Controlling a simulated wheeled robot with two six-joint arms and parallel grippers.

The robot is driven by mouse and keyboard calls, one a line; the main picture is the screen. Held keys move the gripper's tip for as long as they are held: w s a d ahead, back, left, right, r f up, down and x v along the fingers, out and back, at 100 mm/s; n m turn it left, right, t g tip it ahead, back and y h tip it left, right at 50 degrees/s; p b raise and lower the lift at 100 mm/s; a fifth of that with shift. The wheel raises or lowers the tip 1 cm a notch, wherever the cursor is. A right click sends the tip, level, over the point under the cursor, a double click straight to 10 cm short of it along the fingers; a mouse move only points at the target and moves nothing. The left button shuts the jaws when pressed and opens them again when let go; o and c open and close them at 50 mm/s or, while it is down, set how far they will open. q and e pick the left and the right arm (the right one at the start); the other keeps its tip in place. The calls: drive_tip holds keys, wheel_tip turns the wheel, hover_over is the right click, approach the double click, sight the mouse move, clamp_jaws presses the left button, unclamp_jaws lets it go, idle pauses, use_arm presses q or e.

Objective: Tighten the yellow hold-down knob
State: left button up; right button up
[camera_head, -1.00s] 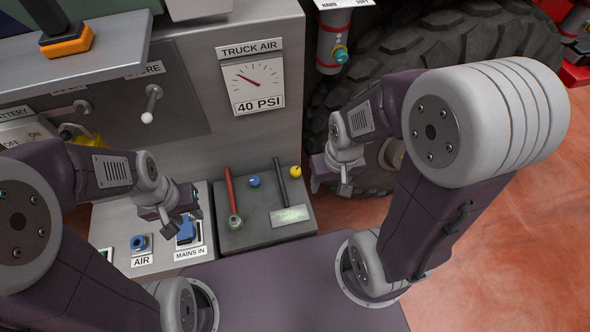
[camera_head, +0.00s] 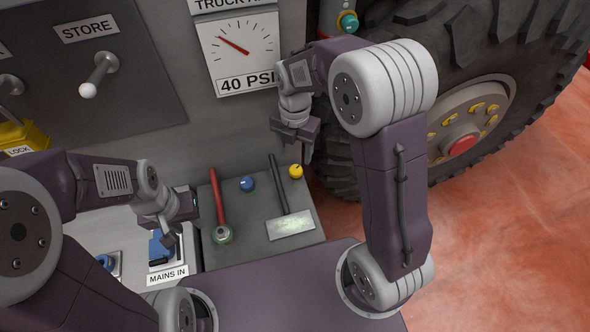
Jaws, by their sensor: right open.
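A small round yellow knob (camera_head: 296,171) sits at the back right of a grey box top, near the tyre. My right gripper (camera_head: 296,150) points down just above and behind it in the picture, open, its fingers apart and apparently empty. I cannot tell how much height lies between the fingers and the knob. My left gripper (camera_head: 174,226) hangs over the panel marked MAINS IN, close to a blue socket cover; its fingers are too small to tell open from shut.
The grey box top (camera_head: 262,250) also holds a red-handled tool (camera_head: 217,200), a blue ball-shaped knob (camera_head: 247,184) and a dark-handled tool with a pale plate (camera_head: 290,224). A large tyre (camera_head: 400,50) stands to the right.

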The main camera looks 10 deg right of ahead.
sight(295, 170)
wheel_tip(295, 170, down, 9)
drive_tip(key=shift+s+r+b, duration=0.1)
drive_tip(key=shift+b, duration=1)
clamp_jaws()
